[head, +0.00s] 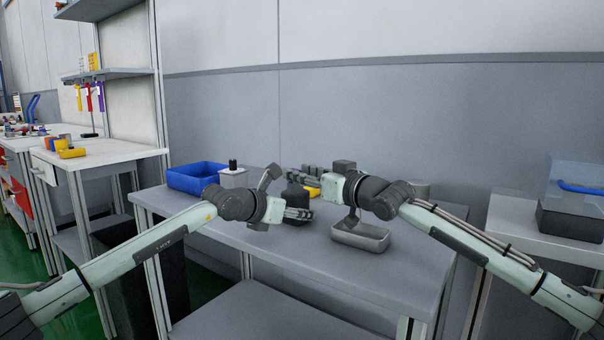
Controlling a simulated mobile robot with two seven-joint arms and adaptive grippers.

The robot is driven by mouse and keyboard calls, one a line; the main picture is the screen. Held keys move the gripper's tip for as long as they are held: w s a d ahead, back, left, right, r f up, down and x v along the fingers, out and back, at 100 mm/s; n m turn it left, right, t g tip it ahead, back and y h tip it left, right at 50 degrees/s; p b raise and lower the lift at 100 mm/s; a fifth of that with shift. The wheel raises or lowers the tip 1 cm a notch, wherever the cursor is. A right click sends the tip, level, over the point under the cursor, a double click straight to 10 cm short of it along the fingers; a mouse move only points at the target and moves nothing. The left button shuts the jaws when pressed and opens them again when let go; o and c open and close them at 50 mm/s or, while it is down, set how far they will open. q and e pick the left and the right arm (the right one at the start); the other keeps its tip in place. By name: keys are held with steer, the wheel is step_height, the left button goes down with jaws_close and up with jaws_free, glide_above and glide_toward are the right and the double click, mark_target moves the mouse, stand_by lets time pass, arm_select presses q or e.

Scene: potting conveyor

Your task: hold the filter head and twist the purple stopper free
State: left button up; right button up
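A dark rounded object (294,197), which may be the filter head, stands on the grey table between my two grippers. My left gripper (300,214) is at its lower front, with the fingers pointing right and overlapping it in the view. My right gripper (298,178) is at its top, with the fingers pointing left. Whether either gripper touches or grips it is too small to tell. I cannot make out a purple stopper there; the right fingers and the small size may hide it. A small yellow patch shows just right of the dark object.
On the table (258,241) are a blue bin (192,178), a white container with a black top (233,177), and a grey metal tray (360,237) under my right wrist. A grey cylinder (420,190) stands behind that wrist. The front left tabletop is clear.

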step_height(320, 180, up, 10)
stand_by(0.6)
steer(key=s+d+f+g+h, duration=0.3)
steer(key=s+d+f, duration=0.2)
steer(key=s+f, duration=0.15)
steer(key=shift+g, duration=0.3)
steer(key=x, duration=1.1)
steer(key=shift+w+a+r, duration=0.1)
steer(key=shift+w+r, duration=0.1)
steer(key=shift+r, duration=0.1)
steer(key=shift+c, duration=0.5)
jaws_close()
